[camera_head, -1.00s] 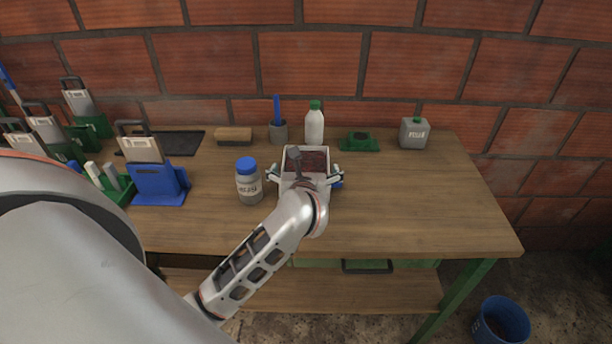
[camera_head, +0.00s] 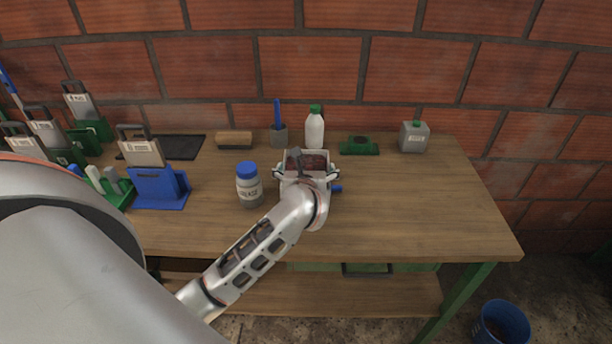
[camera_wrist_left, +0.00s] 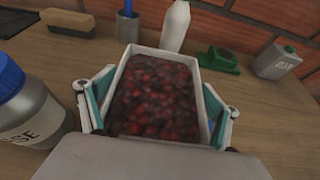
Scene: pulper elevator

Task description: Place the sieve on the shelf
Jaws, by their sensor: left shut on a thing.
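My left gripper (camera_head: 305,174) is shut on a white-rimmed box (camera_wrist_left: 203,100) filled with dark red, berry-like pieces. In the left wrist view its fingers press on both sides of the box. The box is over the middle of the workbench (camera_head: 420,210); I cannot tell whether it touches the top. I cannot tell whether this box is the sieve. A low wooden shelf (camera_head: 350,292) runs under the bench. My right gripper is not in view.
A blue-capped jar (camera_head: 249,187) stands close left of the box. A white bottle (camera_head: 314,130), brush (camera_head: 234,140), green block (camera_head: 359,146) and grey canister (camera_head: 413,137) line the back. Plates in stands (camera_head: 140,152) crowd the left. The right bench top is clear.

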